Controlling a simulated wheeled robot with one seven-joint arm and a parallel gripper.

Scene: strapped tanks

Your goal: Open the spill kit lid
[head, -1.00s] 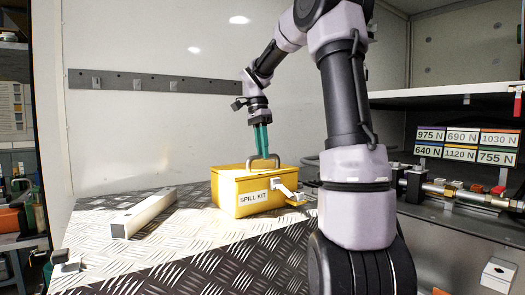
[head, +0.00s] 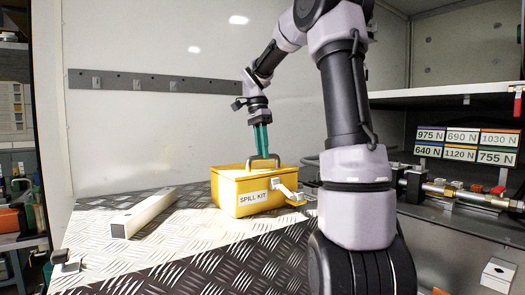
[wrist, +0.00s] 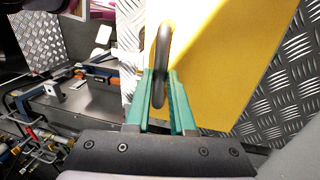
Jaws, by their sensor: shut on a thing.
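The yellow spill kit (head: 240,195) stands on the tread-plate surface with its lid (head: 228,172) down. A label on its front reads SPILL KIT. A grey handle (head: 263,160) arches up from the lid, and it also shows in the wrist view (wrist: 163,45). A pale latch piece (head: 287,191) sticks out at the box's right front. My gripper (head: 261,152) is above the lid with its green fingers pointing down, shut on the handle. In the wrist view the fingers (wrist: 160,92) stand on both sides of the handle, over the yellow lid (wrist: 215,60).
A long pale bar (head: 143,212) lies on the tread plate (head: 185,245) left of the box. A small metal bracket (head: 66,263) sits at the near left edge. Pipe fittings (head: 455,193) and force labels are at the right. The plate in front of the box is clear.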

